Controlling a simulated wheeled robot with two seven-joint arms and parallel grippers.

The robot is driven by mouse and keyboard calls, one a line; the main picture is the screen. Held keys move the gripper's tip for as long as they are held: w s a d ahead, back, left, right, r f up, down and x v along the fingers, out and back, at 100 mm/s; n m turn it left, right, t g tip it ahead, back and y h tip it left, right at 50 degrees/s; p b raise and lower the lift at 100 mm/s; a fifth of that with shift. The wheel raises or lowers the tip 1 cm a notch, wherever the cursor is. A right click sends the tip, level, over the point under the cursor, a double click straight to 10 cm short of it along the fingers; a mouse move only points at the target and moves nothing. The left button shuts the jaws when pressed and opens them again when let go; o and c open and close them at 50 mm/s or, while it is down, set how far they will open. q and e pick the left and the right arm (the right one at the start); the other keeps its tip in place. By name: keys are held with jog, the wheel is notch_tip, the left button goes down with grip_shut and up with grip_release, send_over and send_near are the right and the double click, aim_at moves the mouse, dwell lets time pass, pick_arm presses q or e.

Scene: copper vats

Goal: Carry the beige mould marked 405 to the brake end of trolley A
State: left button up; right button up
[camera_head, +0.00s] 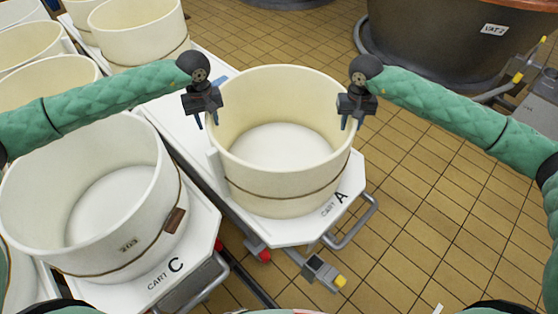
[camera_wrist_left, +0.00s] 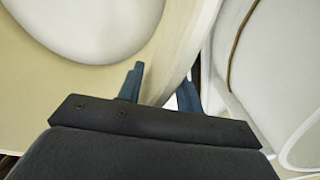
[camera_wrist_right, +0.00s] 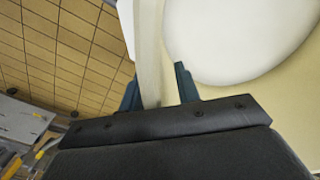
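A round beige mould (camera_head: 283,185) stands upright on the near end of trolley A (camera_head: 290,232), by its label. No number shows on its visible side, so I cannot read 405. A pedal with a yellow tip (camera_head: 322,270), perhaps the brake, sticks out below this end. My left gripper (camera_head: 207,119) is at the mould's left rim, and my right gripper (camera_head: 351,122) is at its right rim. In the left wrist view (camera_wrist_left: 160,85) and right wrist view (camera_wrist_right: 157,85), blue fingers stand apart on either side of the mould's wall. Both grippers look open.
Trolley C (camera_head: 196,250) stands close on the left with a mould marked 203 (camera_head: 95,215). More beige moulds (camera_head: 140,30) stand behind it. A large dark vat (camera_head: 440,45) is at the back right. Tiled floor (camera_head: 430,215) is clear on the right.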

pick_arm(q)
jog(key=shift+d+r, duration=0.1)
jog(key=shift+r, duration=0.35)
pick_arm(e)
jog(key=shift+a, duration=0.1)
pick_arm(q)
notch_tip(320, 180, up, 11)
jog(key=shift+f, duration=0.1)
pick_arm(e)
jog(key=shift+r, duration=0.45)
notch_tip(320, 180, up, 11)
jog(key=shift+r, duration=0.1)
dwell(0.3)
